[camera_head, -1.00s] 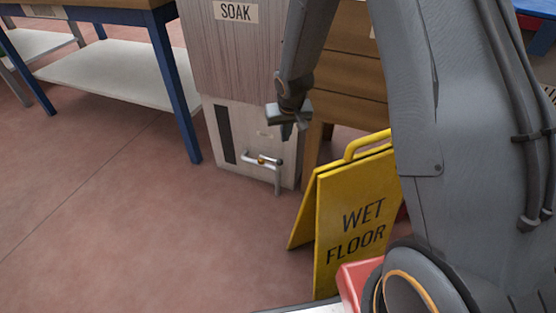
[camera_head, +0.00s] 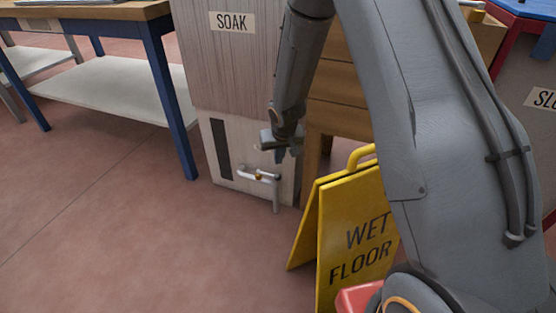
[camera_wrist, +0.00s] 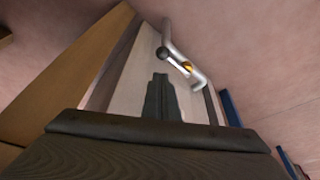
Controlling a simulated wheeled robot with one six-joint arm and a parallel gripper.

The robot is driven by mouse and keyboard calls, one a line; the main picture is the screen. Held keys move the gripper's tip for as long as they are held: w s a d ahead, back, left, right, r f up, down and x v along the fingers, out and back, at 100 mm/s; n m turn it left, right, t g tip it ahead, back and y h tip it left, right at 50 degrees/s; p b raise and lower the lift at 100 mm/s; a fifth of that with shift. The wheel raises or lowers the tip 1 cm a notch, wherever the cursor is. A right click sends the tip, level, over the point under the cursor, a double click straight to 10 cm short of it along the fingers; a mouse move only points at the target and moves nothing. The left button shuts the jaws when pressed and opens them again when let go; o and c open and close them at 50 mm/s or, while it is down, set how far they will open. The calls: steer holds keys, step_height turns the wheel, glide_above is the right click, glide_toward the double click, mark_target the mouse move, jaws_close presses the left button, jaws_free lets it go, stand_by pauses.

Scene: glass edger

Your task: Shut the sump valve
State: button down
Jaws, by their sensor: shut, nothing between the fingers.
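The sump valve is a silvery pipe with a bent lever (camera_head: 246,172) and a small brass-coloured hub (camera_head: 259,177). It sits low on the front of the SOAK cabinet (camera_head: 240,60), and a spout points down on its right. My gripper (camera_head: 280,156) is shut and empty, just above and right of the valve in the head view. In the wrist view the closed fingers (camera_wrist: 161,84) point toward the cabinet front, with the valve pipe (camera_wrist: 172,45) beyond them. I cannot tell whether they touch it; they look apart.
A yellow WET FLOOR sign (camera_head: 350,230) stands right of the valve, close to my arm. A bench with blue legs (camera_head: 170,100) and a white lower shelf is on the left. A wooden unit (camera_head: 345,90) stands behind my arm. The red floor (camera_head: 150,240) in front is clear.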

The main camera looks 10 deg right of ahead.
mark_target(269, 175)
steer(key=b+x, duration=0.4)
steer(key=x, duration=0.3)
steer(key=shift+w+f, duration=0.15)
steer(key=shift+f, duration=0.2)
